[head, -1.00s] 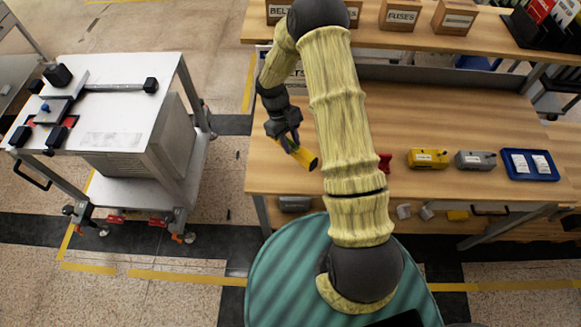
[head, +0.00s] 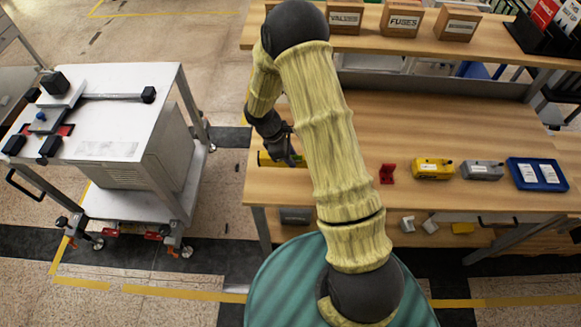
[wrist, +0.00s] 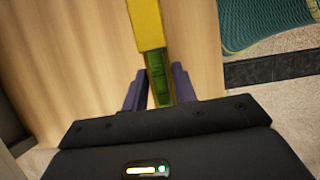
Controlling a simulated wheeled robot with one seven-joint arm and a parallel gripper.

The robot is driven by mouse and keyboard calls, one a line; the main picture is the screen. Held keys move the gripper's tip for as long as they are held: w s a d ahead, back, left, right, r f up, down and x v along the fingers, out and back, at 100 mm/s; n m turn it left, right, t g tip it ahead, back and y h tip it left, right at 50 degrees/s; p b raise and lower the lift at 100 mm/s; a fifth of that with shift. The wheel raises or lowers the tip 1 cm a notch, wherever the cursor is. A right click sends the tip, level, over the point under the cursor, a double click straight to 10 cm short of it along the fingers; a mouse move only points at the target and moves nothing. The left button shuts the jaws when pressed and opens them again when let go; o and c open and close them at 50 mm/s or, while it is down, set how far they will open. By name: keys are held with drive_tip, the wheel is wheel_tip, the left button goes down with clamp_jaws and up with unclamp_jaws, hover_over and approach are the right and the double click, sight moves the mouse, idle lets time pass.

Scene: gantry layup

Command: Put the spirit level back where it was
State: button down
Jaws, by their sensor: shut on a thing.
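The spirit level is a yellow bar with a green vial section. In the wrist view the level (wrist: 147,25) runs up from between the fingers of my gripper (wrist: 158,88), which is shut on it around the green part. In the head view my gripper (head: 284,158) is over the left end of the wooden bench (head: 330,190), and the yellow end of the level (head: 265,158) shows beside it. My arm hides part of the bench. I cannot tell whether the level touches the bench top.
On the bench, right of my arm, are a red stand (head: 387,173), a yellow device (head: 433,169), a grey device (head: 482,170) and a blue tray (head: 516,177). Labelled boxes (head: 401,19) stand on the shelf above. A white cart (head: 150,100) is at left, across a floor gap.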

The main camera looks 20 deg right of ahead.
drive_tip(key=shift+f, duration=0.85)
drive_tip(key=shift+f+p, duration=0.4)
drive_tip(key=shift+f, duration=1.7)
drive_tip(key=shift+f, duration=0.15)
drive_tip(key=c, duration=1.1)
unclamp_jaws()
